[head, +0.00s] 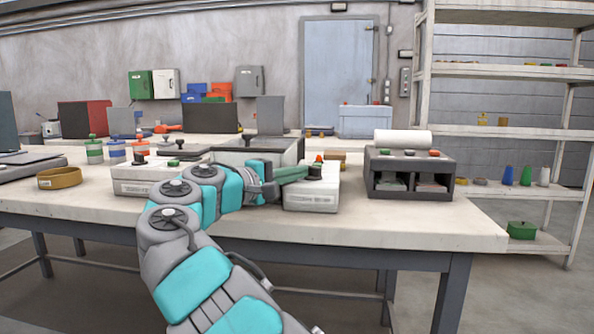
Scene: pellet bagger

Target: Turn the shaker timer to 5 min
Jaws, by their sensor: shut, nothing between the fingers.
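My arm reaches over the bench, and my gripper (304,173) points right with its green fingers shut and empty. The fingertips are beside a black knob (315,171) on top of a white box-shaped unit (311,199) near the bench's front edge. Whether they touch the knob I cannot tell. A similar white unit (134,182) with a black knob (140,160) stands to the left, partly behind my arm. The timer's markings are too small to read, so I cannot tell its setting or which unit is the shaker.
A dark two-slot organiser (410,176) with a white roll on top stands right of the white unit. A grey open bin (262,151) is behind my gripper. A brown ring-shaped bowl (60,178) and several jars stand left. The bench's front right is clear.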

